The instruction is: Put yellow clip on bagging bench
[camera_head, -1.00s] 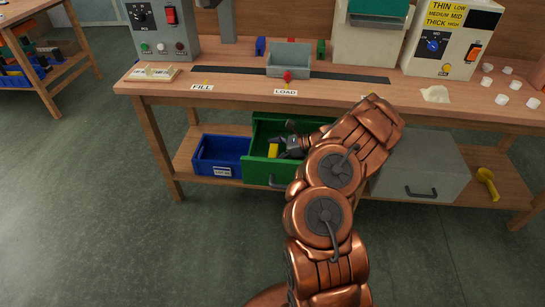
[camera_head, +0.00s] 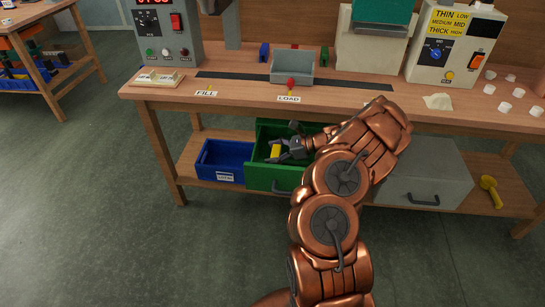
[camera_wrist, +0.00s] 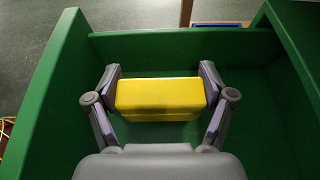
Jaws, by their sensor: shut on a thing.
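The yellow clip (camera_wrist: 160,95) is a small yellow block between my gripper's fingers in the wrist view. It also shows in the head view (camera_head: 275,152), partly behind the fingers. My gripper (camera_head: 281,151) is shut on it, one finger at each end, and is inside the open green drawer (camera_head: 275,180). The drawer's green walls surround the gripper in the wrist view (camera_wrist: 45,90). I cannot tell whether the clip touches the drawer floor. The bench (camera_head: 235,93) above carries the labels FILL and LOAD.
A blue bin (camera_head: 222,160) stands left of the green drawer, and a closed grey drawer (camera_head: 425,180) is to its right. A grey tray (camera_head: 292,66) and a red knob (camera_head: 291,82) are on the bench above. A yellow scoop-like thing (camera_head: 490,187) lies at the right on the shelf.

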